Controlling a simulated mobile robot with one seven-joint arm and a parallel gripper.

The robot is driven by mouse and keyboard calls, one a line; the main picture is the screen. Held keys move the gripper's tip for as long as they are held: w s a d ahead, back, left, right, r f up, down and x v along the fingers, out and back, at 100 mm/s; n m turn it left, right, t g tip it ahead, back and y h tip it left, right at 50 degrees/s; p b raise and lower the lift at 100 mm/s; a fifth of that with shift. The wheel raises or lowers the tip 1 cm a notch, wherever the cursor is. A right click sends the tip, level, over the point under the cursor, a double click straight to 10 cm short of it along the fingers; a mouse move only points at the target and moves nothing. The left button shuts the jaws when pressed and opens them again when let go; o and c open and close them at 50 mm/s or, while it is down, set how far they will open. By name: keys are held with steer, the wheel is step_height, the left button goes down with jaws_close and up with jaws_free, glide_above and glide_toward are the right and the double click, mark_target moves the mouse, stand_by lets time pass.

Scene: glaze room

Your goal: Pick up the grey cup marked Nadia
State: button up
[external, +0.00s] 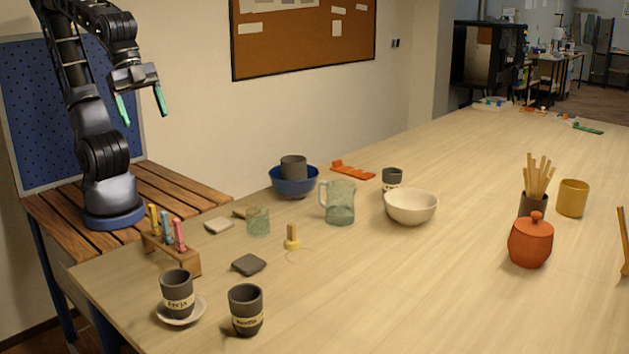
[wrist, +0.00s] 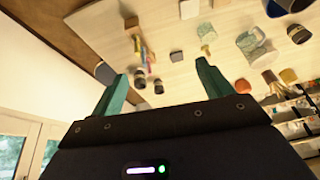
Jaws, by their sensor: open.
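Several dark grey cups stand on the table in the external view. One cup (external: 177,288) sits on a saucer (external: 193,316) at the front left; its label reads Freja. Another grey cup (external: 246,301) stands on the bare table just right of it; its label is too small to read surely. A third labelled cup (external: 392,175) stands partly behind a cream bowl (external: 410,212), its label unreadable. A plain-looking grey cup (external: 293,165) is in a blue bowl (external: 294,186). My gripper (external: 142,105) is open, empty and high above the table's left end; its fingers also show in the wrist view (wrist: 162,72).
An orange lidded jar (external: 531,241) is at right. The front middle is clear.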

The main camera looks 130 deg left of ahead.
steer(key=w+d+f+m, duration=0.1)
steer(key=w+d, duration=0.1)
steer(key=w, duration=0.8)
steer(key=m+t+h, duration=0.1)
steer(key=m+h, duration=0.2)
glide_toward(242, 287)
step_height(242, 287, down, 3)
steer(key=w, duration=0.1)
steer(key=shift+d+x, duration=0.15)
steer(key=shift+x, duration=1.45)
steer(key=shift+d+x, duration=0.2)
steer(key=shift+x, duration=1.45)
steer(key=shift+w+r+x, duration=0.1)
steer(key=shift+w+x, duration=0.05)
steer(key=shift+x, duration=0.7)
steer(key=shift+w+r+x, duration=0.1)
steer(key=shift+w+x, duration=0.1)
steer(key=shift+x, duration=0.6)
steer(key=shift+w+r+x, duration=0.1)
steer(key=shift+w+x, duration=0.05)
steer(key=shift+x, duration=0.7)
steer(key=shift+d, duration=0.1)
steer(key=c, duration=1.1)
steer(key=shift+r, duration=0.1)
steer(key=shift+c, duration=0.2)
